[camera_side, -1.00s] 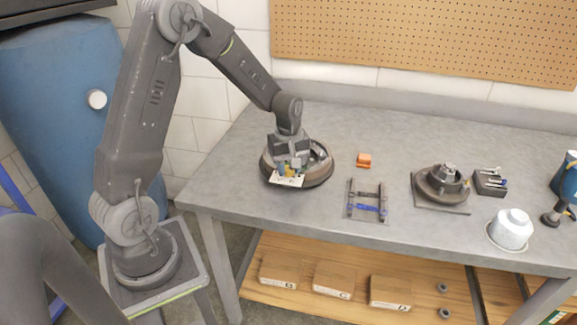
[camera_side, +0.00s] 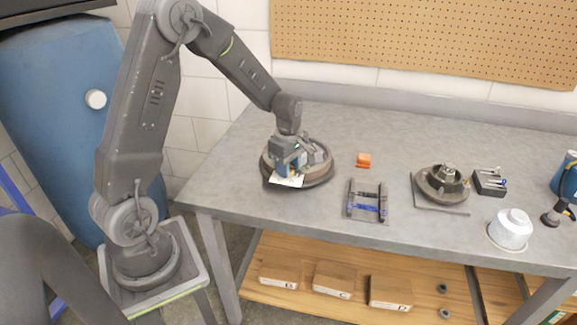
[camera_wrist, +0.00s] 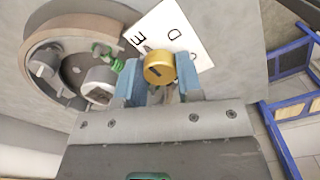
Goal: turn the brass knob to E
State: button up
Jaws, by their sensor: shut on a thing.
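The brass knob (camera_wrist: 159,68) sits between the two blue fingers of my gripper (camera_wrist: 160,82) in the wrist view. The fingers are shut on its sides. A dark mark shows on its face, toward the lower left. A white card (camera_wrist: 188,22) lies beyond the knob, with the letters E and D readable; the rest of the card is partly hidden behind the knob and fingers. In the side view my gripper (camera_side: 288,165) reaches down over the round housing (camera_side: 318,182), and the white card (camera_side: 286,182) sticks out at its front. The knob is hidden there.
The round housing holds a green part (camera_wrist: 108,55) and grey posts beside the left finger.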

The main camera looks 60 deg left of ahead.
dwell(0.3)
jog(key=o, duration=0.9)
notch_tip(320, 180, up, 14)
jog(key=shift+f, duration=0.1)
